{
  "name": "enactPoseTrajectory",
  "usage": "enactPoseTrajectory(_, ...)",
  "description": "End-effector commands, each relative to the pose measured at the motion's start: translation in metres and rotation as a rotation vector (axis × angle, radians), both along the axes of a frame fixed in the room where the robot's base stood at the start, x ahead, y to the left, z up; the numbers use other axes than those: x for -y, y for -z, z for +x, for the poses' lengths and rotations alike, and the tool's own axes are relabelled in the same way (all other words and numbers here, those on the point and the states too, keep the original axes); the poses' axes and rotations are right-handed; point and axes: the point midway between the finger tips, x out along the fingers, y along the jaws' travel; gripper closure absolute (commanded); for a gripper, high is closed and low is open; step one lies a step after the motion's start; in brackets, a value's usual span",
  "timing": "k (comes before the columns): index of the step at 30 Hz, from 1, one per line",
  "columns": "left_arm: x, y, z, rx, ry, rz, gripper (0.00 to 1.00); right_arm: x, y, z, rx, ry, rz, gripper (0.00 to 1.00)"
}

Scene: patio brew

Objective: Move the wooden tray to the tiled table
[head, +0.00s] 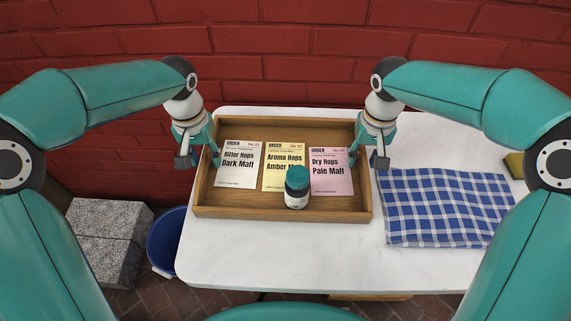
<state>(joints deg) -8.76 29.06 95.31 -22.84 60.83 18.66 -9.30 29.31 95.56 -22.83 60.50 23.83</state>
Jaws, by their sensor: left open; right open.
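The wooden tray (282,212) rests on a white table top (280,265) in the middle of the head view. Three order cards lie in it: a white one (237,172), a yellow one (283,152) and a pink one (332,178). A jar with a teal lid (297,187) stands in the tray, partly covering the yellow card. My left gripper (199,160) is open at the tray's left side. My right gripper (368,160) is open at the tray's right side. I cannot tell whether either touches the tray. No tiled table can be made out.
A blue checked cloth (445,207) lies to the right of the tray. A yellow sponge-like thing (514,165) is at the far right. A blue bucket (166,243) and grey stone blocks (105,235) stand on the floor at left. A red brick wall (285,60) closes the back. The table's front strip is clear.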

Motion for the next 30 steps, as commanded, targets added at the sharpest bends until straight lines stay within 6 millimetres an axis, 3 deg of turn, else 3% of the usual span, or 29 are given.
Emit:
enactPoseTrajectory(6,-0.0002,0.0,-0.0001,0.0,0.0,0.0,0.59,-0.0001,0.0002,0.0,0.0,-0.001,0.0,0.59)
enactPoseTrajectory(14,-0.0004,-0.0003,-0.0002,0.0,-0.001,0.0,1.0,-0.0005,0.0,0.0001,-0.001,-0.001,0.0,1.0)
enactPoseTrajectory(30,-0.0007,-0.0016,0.0001,0.002,-0.002,0.0,1.0,-0.0008,-0.0012,0.0005,0.001,-0.002,0.0,1.0)
